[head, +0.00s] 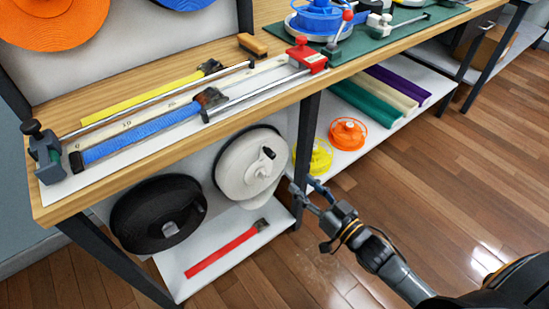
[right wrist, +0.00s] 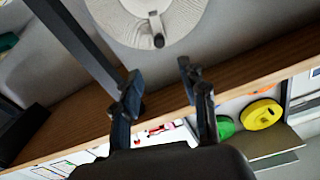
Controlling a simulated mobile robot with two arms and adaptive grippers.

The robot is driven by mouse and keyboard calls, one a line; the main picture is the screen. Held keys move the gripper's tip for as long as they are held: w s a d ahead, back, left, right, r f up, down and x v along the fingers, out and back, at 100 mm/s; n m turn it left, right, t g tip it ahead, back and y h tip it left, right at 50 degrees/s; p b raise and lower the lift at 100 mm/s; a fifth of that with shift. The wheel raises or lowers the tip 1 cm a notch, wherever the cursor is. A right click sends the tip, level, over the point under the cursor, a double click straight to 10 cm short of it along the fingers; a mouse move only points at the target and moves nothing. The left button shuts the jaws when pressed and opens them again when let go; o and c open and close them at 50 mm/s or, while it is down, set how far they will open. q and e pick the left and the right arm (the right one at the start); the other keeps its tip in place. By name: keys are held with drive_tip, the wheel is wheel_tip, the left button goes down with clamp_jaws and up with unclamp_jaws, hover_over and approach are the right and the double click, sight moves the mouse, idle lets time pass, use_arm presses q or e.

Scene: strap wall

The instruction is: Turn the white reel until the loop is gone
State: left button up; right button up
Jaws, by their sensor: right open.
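The white reel (head: 236,170) is upright under the bench top, with a dark knob on its crank near its right side. My right gripper (head: 303,188) is open and empty, to the right of the reel and a little lower, apart from it in the picture. In the right wrist view the reel (right wrist: 120,14) is at the top, its knob (right wrist: 158,41) above the gap between my open fingers (right wrist: 160,88). My left gripper is not in view.
A black reel (head: 135,222) is left of the white one. A red strap (head: 222,253) lies on the low shelf. A dark bench leg (head: 308,135) stands close by my right gripper. Yellow (head: 320,158) and orange (head: 348,134) spools are to the right. Open floor lies right.

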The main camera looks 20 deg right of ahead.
sight(274, 157)
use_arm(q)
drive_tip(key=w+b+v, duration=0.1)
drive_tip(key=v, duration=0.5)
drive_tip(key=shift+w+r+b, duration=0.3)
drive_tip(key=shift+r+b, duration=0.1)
use_arm(e)
drive_tip(key=x, duration=1.3)
drive_tip(key=shift+f, duration=0.1)
clamp_jaws()
